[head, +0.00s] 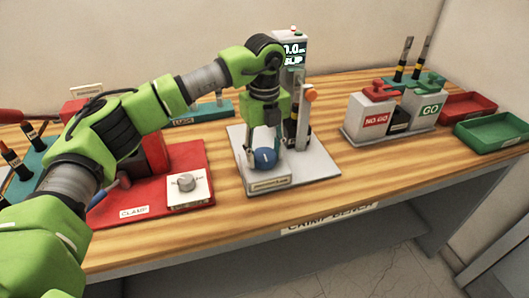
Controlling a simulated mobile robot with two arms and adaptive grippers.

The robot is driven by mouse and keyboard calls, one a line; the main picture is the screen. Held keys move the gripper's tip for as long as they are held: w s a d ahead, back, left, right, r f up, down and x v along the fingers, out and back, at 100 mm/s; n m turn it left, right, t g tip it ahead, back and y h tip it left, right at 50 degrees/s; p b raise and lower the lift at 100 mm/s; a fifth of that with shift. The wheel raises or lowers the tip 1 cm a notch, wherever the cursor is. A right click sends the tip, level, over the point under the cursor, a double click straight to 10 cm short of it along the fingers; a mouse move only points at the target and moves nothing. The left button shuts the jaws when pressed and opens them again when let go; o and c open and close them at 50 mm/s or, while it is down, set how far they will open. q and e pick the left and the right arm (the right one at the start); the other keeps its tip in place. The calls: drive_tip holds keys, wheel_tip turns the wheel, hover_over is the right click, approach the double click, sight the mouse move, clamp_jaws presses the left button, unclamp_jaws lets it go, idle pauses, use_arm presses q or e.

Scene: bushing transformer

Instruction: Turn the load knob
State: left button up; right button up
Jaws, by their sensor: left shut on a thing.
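A round blue knob (265,159), which looks like the load knob, sits at the front of a light grey tester plate (318,165) on the bench. My left gripper (265,147) reaches down over it from above, with its fingers shut on the knob's sides. The gripper hides part of the knob's top. Behind it stands the tester's column with a dark display (292,49) showing digits and "SLIP". My right gripper is out of view.
Left is a red clamp base (150,200) with a grey knob on a white plate (187,186). Right are the NO GO box (370,115), the GO box (425,103), a red tray (468,108) and a green tray (490,133). Bare wood (225,213) lies in front.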

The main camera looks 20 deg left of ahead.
sight(264, 154)
use_arm(q)
drive_tip(key=o, duration=1.1)
wheel_tip(264, 154, up, 12)
drive_tip(key=shift+r, duration=0.1)
